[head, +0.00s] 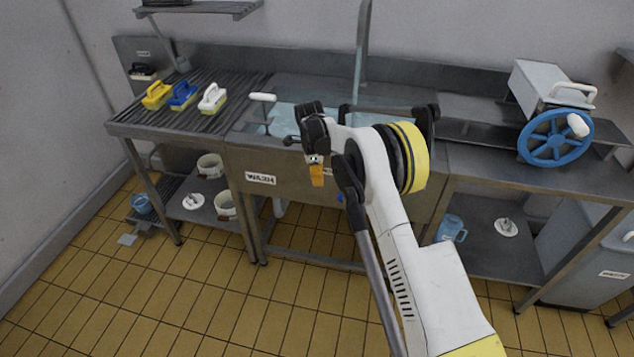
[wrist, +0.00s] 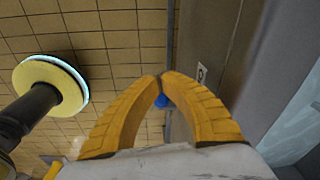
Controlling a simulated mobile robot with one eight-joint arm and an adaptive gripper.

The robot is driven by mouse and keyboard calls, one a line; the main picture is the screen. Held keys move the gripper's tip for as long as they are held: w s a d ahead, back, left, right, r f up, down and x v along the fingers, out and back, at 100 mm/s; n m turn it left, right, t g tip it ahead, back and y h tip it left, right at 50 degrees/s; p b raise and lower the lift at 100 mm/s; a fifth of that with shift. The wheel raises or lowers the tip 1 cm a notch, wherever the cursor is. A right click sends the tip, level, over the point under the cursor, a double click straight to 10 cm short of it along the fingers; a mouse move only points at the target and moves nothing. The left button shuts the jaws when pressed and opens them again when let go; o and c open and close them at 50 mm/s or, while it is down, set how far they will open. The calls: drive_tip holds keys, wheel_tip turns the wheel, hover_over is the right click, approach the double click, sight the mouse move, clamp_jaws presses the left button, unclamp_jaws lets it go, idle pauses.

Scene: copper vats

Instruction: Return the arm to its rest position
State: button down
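My arm reaches up from the bottom right of the head view, bent at the elbow in front of the sink. My gripper (head: 317,176) hangs from the wrist with its orange fingers pointing down, in front of the sink's front panel. In the wrist view the two fingers of my gripper (wrist: 161,77) meet at their tips. Nothing shows held between them. A small blue thing (wrist: 161,101) shows through the gap behind the fingers, apart from them as far as I can tell.
The sink front (head: 262,179) lies behind my gripper. Yellow, blue and white-handled brushes (head: 183,95) stand on the ribbed drainboard at left. A machine with a blue wheel (head: 556,138) stands at right. The tiled floor (head: 235,305) in front is clear.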

drive_tip(key=shift+d, duration=0.2)
drive_tip(key=s+d+r+n+t, duration=0.1)
drive_tip(key=s+d+r+n, duration=0.15)
drive_tip(key=s+r, duration=0.5)
drive_tip(key=s+d+r+n+t+y, duration=0.15)
drive_tip(key=s+r+n, duration=0.25)
drive_tip(key=r, duration=0.6)
drive_tip(key=s+d+r+n+t+h, duration=0.1)
drive_tip(key=s+d+r+n, duration=0.3)
drive_tip(key=r, duration=0.5)
drive_tip(key=s+d+n+t, duration=0.1)
drive_tip(key=s+n, duration=0.3)
drive_tip(key=s, duration=0.9)
drive_tip(key=s+d+f+n+t, duration=0.1)
drive_tip(key=s+n, duration=0.4)
drive_tip(key=s, duration=0.8)
drive_tip(key=shift+d+t+y, duration=0.35)
drive_tip(key=shift+d+t, duration=0.25)
drive_tip(key=shift+t, duration=0.05)
drive_tip(key=shift+s+a+f, duration=0.1)
drive_tip(key=shift+a, duration=0.05)
